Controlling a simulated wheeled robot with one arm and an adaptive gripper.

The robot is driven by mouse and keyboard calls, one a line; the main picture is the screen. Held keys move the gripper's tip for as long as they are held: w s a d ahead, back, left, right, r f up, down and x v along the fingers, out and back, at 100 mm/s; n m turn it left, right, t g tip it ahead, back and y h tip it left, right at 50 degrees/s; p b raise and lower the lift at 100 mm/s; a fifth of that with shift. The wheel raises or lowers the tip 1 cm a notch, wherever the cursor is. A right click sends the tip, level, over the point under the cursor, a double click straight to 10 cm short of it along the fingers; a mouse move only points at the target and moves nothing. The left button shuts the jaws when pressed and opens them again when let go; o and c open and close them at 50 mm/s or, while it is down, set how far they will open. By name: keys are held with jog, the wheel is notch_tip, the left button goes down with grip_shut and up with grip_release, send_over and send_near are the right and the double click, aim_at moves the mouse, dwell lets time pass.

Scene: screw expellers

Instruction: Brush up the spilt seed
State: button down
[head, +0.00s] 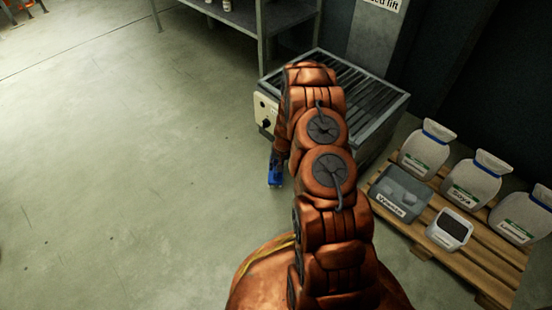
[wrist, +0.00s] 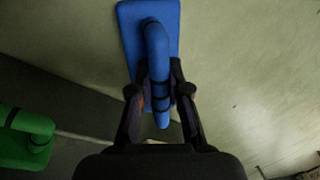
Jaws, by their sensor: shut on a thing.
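A blue brush-like tool (wrist: 129,35) with a curved handle is in my gripper (wrist: 158,98); the fingers close on the handle from both sides. In the head view the blue tool (head: 275,170) shows low beside the grey machine, partly hidden by my arm. My gripper there is mostly hidden behind the arm. I cannot tell whether the tool touches anything. No spilt seed can be made out clearly in either view.
A green handled tool (wrist: 22,132) is at the wrist view's left. A grey slatted machine (head: 388,105) stands behind my arm. A pallet (head: 480,268) at right bears several sacks (head: 472,182), a waste bin (head: 393,207) and a scale (head: 450,230). Floor (head: 120,150) at left is open.

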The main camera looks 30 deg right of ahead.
jog(key=shift+r+p, duration=0.75)
jog(key=shift+r, duration=1)
